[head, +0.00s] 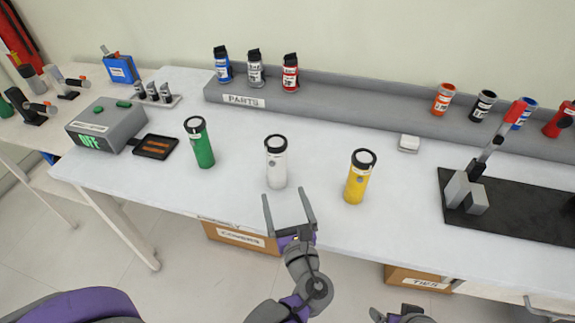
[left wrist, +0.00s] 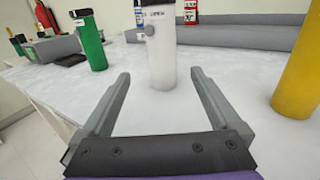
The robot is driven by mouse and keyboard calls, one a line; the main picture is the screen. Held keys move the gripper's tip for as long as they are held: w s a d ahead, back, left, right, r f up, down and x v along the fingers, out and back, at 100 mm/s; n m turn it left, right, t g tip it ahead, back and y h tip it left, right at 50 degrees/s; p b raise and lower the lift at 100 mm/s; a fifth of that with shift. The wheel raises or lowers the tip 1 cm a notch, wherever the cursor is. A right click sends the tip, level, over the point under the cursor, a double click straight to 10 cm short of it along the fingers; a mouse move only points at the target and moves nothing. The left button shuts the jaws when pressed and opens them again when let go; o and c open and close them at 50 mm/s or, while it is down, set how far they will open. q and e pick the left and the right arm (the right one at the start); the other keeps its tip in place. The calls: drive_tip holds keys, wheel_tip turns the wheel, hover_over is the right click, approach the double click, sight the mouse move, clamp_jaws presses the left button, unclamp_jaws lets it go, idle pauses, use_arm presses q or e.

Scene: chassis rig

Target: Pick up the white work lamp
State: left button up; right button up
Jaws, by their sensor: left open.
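The white work lamp (head: 276,165) stands upright on the white table, a cylinder with a black top, between a green lamp (head: 200,145) and a yellow lamp (head: 358,178). In the left wrist view the white lamp (left wrist: 161,55) stands straight ahead, beyond the fingertips and between their lines. My left gripper (head: 289,200) is open and empty at the table's front edge, just short of the white lamp and not touching it.
A grey parts ledge (head: 330,103) with several small bottles runs along the back. A grey box (head: 105,125) with a green display stands at left. A black base with a red-handled press (head: 478,190) stands at right. Cardboard boxes (head: 240,238) sit below the table.

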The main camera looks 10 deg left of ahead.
sight(279, 175)
use_arm(q)
drive_tip(key=x, duration=0.5)
drive_tip(key=shift+s+a, duration=0.1)
drive_tip(key=x, duration=0.5)
drive_tip(key=shift+w, duration=0.45)
drive_tip(key=shift+d, duration=0.25)
clamp_jaws()
